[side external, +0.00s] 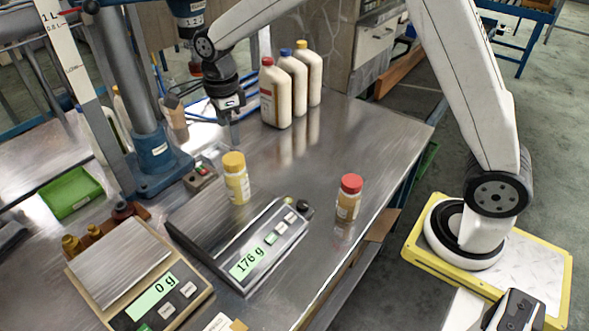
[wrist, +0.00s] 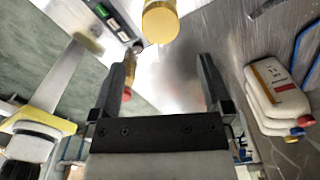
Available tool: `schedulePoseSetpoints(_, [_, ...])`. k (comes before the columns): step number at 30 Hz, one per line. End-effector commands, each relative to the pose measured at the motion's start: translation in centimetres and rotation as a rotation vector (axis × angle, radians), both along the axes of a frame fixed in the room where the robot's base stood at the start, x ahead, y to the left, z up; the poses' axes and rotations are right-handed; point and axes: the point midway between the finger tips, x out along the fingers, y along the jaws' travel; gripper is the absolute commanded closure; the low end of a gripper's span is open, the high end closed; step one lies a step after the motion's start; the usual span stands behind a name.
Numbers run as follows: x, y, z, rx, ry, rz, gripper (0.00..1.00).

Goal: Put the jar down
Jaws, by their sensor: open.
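A jar with a yellow lid (side external: 236,179) stands upright on the dark plate of the scale (side external: 190,226), whose display reads 176 g. A second jar with a red lid (side external: 349,198) stands upright on the bare table to the right of the scale. My gripper (side external: 235,143) is above and behind the yellow-lidded jar, apart from it. In the wrist view, my gripper (wrist: 165,75) has its two fingers spread with nothing held between them. The yellow-lidded jar (wrist: 160,22) shows beyond the fingertips, and the red-lidded jar (wrist: 129,72) shows beside the left finger.
Three white bottles (side external: 276,95) with red, blue and yellow caps stand at the back. A second scale (side external: 122,262) reading 0 g is at the front left. A blue-based column (side external: 155,160) stands left of my gripper. The table right of the bottles is clear.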

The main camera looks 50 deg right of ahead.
Motion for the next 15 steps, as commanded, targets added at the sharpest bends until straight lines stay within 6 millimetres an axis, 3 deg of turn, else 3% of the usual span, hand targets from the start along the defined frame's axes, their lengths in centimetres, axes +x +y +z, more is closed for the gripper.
schedulePoseSetpoints(8, [-0.8, -0.5, -0.2, 0.001, -0.012, 0.098, 0.0])
schedulePoseSetpoints(15, [-3.2, -1.8, -0.7, -0.004, -0.043, 0.37, 0.0])
